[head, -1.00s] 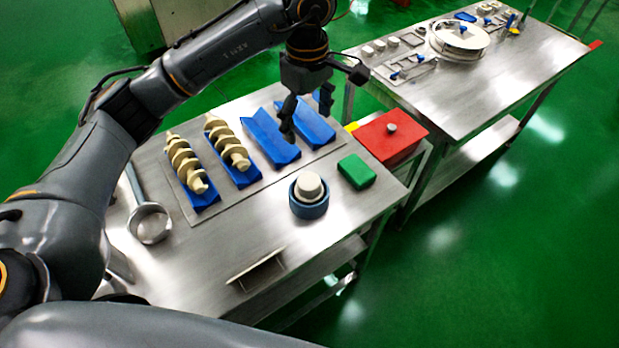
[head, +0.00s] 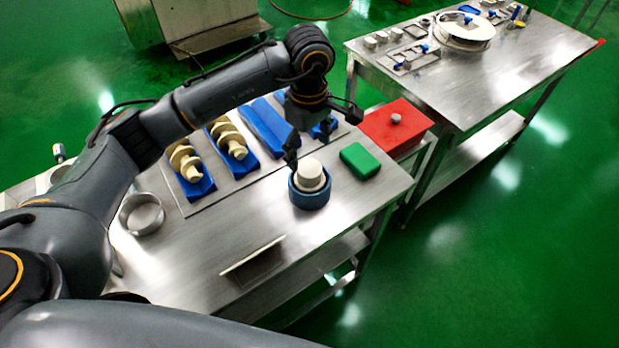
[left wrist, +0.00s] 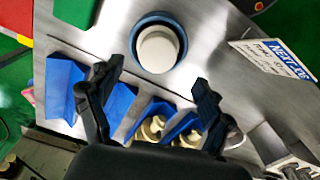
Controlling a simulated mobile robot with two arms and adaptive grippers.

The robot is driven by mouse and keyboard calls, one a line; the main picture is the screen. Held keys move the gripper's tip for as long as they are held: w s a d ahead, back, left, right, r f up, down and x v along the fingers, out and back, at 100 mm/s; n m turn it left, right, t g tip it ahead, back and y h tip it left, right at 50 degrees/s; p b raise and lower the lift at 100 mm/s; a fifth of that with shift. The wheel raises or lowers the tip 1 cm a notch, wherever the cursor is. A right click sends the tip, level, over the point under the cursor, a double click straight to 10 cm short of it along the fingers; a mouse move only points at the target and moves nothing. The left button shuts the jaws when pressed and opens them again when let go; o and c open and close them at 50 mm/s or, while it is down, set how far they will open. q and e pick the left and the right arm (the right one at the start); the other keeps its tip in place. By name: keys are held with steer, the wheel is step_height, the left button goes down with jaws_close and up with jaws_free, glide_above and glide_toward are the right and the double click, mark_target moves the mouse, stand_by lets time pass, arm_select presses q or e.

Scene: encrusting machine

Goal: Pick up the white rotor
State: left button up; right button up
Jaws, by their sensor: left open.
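The white rotor (head: 311,174) appears to be the pale round stepped piece seated upright in a round blue holder (head: 308,199). It also shows in the left wrist view (left wrist: 158,48), in front of my fingers, with the blue holder's rim around it. My left gripper (head: 307,143) is open and empty, just behind and above the rotor in the head view. In the left wrist view the fingers of my left gripper (left wrist: 155,82) are spread wide, with the rotor beyond their tips and not touched. My right gripper is not in view.
Cream spiral screws (head: 186,162) lie in blue cradles, beside an empty blue cradle (head: 268,125). A green block (head: 360,161) and red box (head: 397,130) are to the right. The front tabletop (head: 195,245) is mostly clear.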

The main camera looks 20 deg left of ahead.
mark_target(310, 168)
arm_select(q)
step_height(310, 168, down, 2)
steer(key=shift+f+p, duration=0.1)
steer(key=shift+p, duration=0.2)
steer(key=shift+f+p, duration=0.35)
step_height(310, 168, down, 4)
steer(key=shift+w+r+p, duration=0.15)
steer(key=shift+p, duration=0.7)
steer(key=shift+f, duration=0.35)
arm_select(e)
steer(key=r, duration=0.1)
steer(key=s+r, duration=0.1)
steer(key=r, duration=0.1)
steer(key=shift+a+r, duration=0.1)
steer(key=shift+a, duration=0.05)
arm_select(q)
steer(key=shift+c, duration=0.4)
jaws_close()
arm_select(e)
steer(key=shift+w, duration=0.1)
